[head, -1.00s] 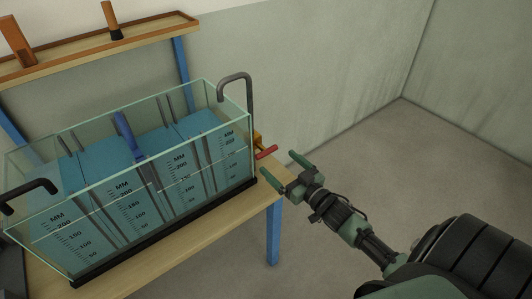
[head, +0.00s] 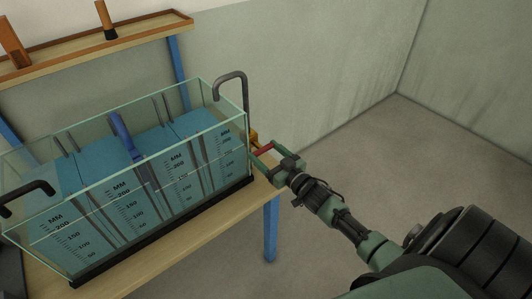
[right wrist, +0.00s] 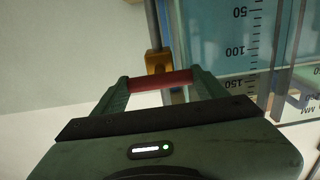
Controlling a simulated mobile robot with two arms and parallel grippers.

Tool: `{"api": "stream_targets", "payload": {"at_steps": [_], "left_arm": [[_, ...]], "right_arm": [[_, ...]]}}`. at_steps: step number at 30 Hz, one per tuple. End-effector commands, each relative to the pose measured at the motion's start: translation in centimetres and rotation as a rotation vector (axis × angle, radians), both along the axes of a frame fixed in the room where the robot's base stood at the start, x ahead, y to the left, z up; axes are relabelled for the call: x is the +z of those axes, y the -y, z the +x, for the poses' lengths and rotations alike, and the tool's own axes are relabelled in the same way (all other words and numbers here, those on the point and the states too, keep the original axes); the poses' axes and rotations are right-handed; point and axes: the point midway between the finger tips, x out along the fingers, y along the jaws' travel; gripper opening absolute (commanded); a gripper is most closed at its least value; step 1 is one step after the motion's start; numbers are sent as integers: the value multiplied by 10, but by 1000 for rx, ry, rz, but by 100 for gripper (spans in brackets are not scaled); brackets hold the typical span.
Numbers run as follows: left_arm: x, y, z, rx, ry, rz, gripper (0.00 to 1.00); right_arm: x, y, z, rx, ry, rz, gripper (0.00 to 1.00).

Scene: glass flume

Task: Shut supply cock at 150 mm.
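The glass flume (head: 150,221) stands on a bench, with blue water and black MM scales on its front wall. Its scale also shows upside down in the right wrist view (right wrist: 245,50); I cannot read the exact level. The supply cock, a brass body (head: 254,139) with a red lever (head: 265,149), is at the flume's right end. In the right wrist view the brass body (right wrist: 158,62) is just beyond the red lever (right wrist: 161,81). My right gripper (head: 264,158) is open around the lever, which spans between its fingers; contact is unclear. My left gripper is out of view.
A dark bent pipe (head: 232,75) hooks over the flume's right end, another (head: 28,188) over its left. A blue upright piece (head: 123,132) stands in the flume. A wooden shelf (head: 90,53) is behind. The floor (head: 400,165) to the right is clear.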

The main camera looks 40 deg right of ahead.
Motion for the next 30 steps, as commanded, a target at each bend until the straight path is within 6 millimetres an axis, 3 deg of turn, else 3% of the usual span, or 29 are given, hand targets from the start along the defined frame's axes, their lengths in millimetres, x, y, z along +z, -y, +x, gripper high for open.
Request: {"api": "stream_targets", "payload": {"at_steps": [10,20,21,22,23,30], "left_arm": [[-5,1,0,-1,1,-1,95],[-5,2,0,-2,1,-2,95],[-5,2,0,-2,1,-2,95],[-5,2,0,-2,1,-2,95],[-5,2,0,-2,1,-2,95],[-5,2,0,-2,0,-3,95]], "right_arm": [[0,0,0,1,26,-310,32],[0,-1,0,1,29,-346,32],[0,-1,0,1,29,-345,81],[0,0,0,1,29,-345,89],[0,0,0,1,29,-345,95],[0,0,0,0,28,-344,95]]}}
